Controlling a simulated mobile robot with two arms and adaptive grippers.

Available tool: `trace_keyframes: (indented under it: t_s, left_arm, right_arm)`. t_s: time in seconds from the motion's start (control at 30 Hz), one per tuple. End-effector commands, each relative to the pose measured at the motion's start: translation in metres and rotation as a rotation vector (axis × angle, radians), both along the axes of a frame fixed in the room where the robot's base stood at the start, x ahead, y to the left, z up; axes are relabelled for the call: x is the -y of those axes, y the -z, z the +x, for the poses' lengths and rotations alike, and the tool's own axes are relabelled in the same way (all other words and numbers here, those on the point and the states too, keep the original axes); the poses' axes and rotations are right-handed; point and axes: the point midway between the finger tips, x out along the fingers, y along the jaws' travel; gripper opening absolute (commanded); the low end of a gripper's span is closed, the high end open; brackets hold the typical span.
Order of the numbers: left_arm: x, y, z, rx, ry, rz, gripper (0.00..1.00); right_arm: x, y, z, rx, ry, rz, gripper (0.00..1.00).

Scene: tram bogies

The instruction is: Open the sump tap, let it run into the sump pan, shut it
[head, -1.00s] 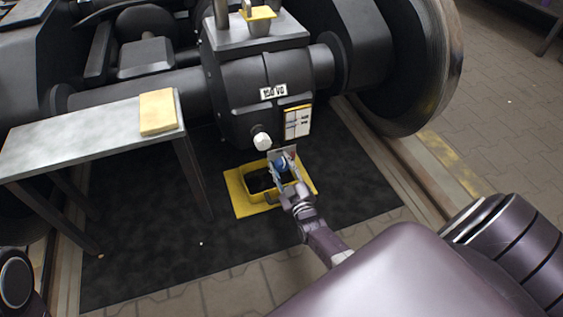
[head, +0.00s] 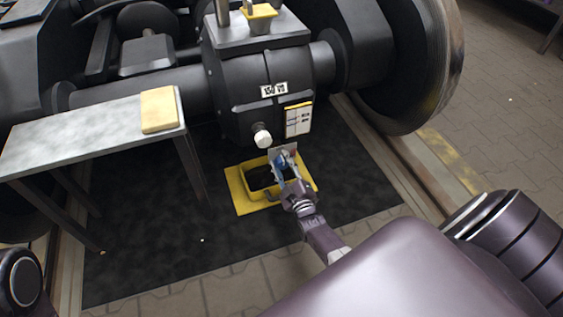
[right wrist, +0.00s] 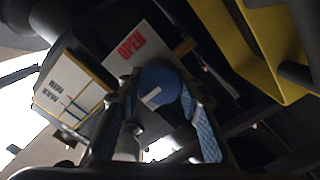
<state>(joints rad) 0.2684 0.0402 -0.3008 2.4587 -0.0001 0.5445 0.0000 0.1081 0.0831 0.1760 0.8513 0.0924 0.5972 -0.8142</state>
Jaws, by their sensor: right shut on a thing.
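The sump tap's round blue knob (right wrist: 158,84) has a white mark across its face and sits between the two fingers of my right gripper (right wrist: 155,112). In the head view my right gripper (head: 283,163) is shut on this knob, below the dark gearbox housing. A pale plate (right wrist: 138,52) behind the knob reads OPEN in red. The yellow sump pan (head: 247,178) stands on the floor below and behind the gripper; its yellow wall (right wrist: 262,50) also shows in the right wrist view. I cannot make out any flow from the tap. My left gripper is not in view.
The gearbox housing (head: 262,98) carries a white knob (head: 263,139) and a white label panel (head: 298,120). A grey bench (head: 75,135) with a yellow block (head: 158,110) stands left. A large wheel (head: 432,70) stands right. The dark mat (head: 160,245) is clear in front.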

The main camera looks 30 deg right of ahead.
Motion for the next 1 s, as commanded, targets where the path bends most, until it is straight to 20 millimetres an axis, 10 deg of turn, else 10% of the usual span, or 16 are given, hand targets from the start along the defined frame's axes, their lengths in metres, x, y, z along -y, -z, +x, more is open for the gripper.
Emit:
trace_keyframes:
  t_s: [0.03, 0.07, 0.2, 0.67, 1.0]
  left_arm:
    - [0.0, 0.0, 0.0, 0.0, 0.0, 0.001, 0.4]
    - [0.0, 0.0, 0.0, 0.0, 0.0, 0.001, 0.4]
    - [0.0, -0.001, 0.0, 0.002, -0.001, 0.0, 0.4]
    - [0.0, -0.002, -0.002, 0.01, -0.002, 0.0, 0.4]
    - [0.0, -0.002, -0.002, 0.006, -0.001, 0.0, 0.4]
  right_arm:
    - [-0.001, 0.002, -0.001, -0.004, -0.002, -0.002, 0.09]
    - [-0.001, 0.002, -0.001, -0.004, -0.002, -0.002, 0.35]
    - [-0.001, 0.001, 0.0, -0.003, -0.002, -0.001, 0.5]
    - [0.0, -0.007, 0.0, 0.002, -0.001, 0.0, 0.51]
    - [0.0, -0.051, -0.001, 0.003, 0.0, -0.002, 0.51]
